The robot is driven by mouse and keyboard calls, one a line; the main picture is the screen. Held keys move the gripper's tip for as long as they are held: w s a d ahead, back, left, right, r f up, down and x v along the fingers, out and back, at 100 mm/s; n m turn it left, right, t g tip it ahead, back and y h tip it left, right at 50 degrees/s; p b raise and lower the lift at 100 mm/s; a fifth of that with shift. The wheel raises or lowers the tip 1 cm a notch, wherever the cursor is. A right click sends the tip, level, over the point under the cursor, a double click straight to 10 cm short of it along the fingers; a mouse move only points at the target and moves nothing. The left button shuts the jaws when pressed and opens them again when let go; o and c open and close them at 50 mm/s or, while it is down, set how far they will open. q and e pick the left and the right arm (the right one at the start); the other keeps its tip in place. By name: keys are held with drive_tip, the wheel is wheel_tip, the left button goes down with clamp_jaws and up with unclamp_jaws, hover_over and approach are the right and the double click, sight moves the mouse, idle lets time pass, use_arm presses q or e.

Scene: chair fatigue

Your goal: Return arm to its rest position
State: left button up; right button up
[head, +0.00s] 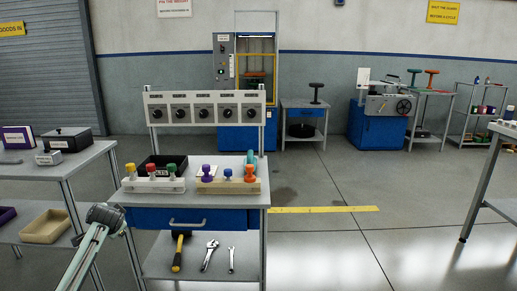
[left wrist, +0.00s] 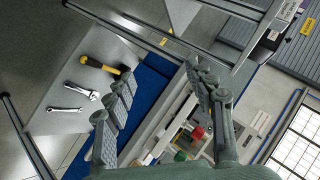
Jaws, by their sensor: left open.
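My left arm (head: 86,255) reaches in from the bottom left of the head view. Its end, with the left gripper (head: 106,216), is in front of the left side of the workbench and small in that view. In the left wrist view the left gripper (left wrist: 161,72) has its two fingers spread wide apart, with nothing between them. The bench's lower shelf and blue drawer front lie beyond the fingers. My right arm and gripper are in neither view.
The workbench (head: 262,199) holds white and wooden racks of coloured knobs. A hammer (head: 178,252) and two wrenches lie on its lower shelf. A side table (head: 88,157) with boxes stands close at left. Open floor (head: 335,240) lies to the right.

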use_arm(q)
drive_tip(key=w+d+r+n+t+h, duration=0.2)
drive_tip(key=w+d+n, duration=0.1)
drive_tip(key=d+n, duration=0.1)
drive_tip(key=s+d+f+g+h, duration=0.1)
drive_tip(key=s+d+f+g, duration=0.15)
drive_tip(key=s+f, duration=0.75)
drive_tip(key=s+d+f+g, duration=0.1)
drive_tip(key=s+d+f, duration=0.35)
drive_tip(key=f, duration=0.95)
drive_tip(key=s+d+f+g, duration=0.1)
drive_tip(key=s+d+f, duration=0.1)
drive_tip(key=s+f, duration=0.4)
drive_tip(key=s+d+f+g+h, duration=0.1)
drive_tip(key=s+f, duration=0.5)
drive_tip(key=s, duration=1.1)
drive_tip(key=s+d+f+m+g+h, duration=0.1)
drive_tip(key=s+f, duration=0.5)
drive_tip(key=s, duration=0.6)
drive_tip(key=shift+d+f+g, duration=0.2)
drive_tip(key=shift+d+g, duration=0.6)
drive_tip(key=shift+g, duration=0.45)
drive_tip(key=shift+s, duration=0.1)
